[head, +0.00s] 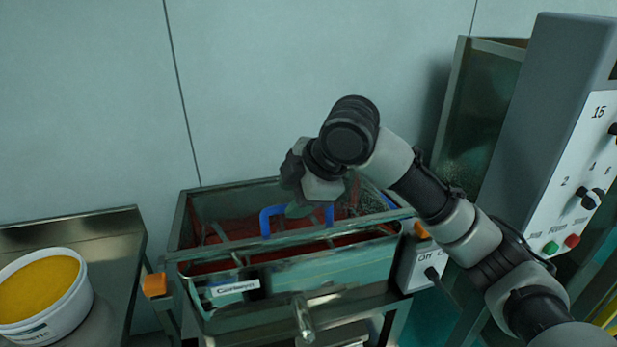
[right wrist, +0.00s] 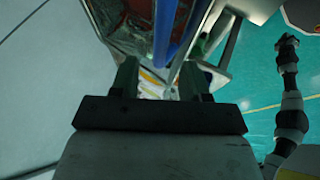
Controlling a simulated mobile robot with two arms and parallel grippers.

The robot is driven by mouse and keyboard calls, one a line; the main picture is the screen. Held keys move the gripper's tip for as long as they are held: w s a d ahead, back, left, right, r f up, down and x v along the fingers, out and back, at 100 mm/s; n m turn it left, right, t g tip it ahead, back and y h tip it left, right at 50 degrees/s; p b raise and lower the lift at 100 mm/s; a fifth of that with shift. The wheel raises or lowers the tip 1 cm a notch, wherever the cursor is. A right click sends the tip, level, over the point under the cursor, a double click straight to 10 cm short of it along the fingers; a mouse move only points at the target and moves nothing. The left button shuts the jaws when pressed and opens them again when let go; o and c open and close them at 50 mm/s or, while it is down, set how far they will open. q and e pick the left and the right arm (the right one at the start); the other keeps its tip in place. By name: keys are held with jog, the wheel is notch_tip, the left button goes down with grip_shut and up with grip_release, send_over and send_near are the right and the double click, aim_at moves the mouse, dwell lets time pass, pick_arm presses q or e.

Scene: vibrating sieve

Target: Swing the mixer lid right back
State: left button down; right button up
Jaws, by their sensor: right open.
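The mixer (head: 290,270) is a green-grey metal trough with a dark red inside, left of centre in the head view. Its lid seems to be the barred grille (head: 235,239) lying over the trough, with a blue handle (head: 267,222) standing up from it. My right gripper (head: 299,209) reaches down over the blue handle and hides part of it. In the right wrist view the right gripper (right wrist: 160,82) is open, with a blue bar (right wrist: 165,32) just beyond its fingers. I cannot tell if they touch. My left arm seems to show at that view's right edge; its gripper is unclear.
A grey control cabinet (head: 545,140) with knobs and buttons stands at the right. A switch box (head: 423,262) sits at the mixer's right. The wall is close behind.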

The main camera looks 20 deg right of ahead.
aim_at(285, 206)
jog(key=shift+x, duration=2.55)
grip_shut()
jog(key=shift+s, duration=0.1)
jog(key=shift+r, duration=0.15)
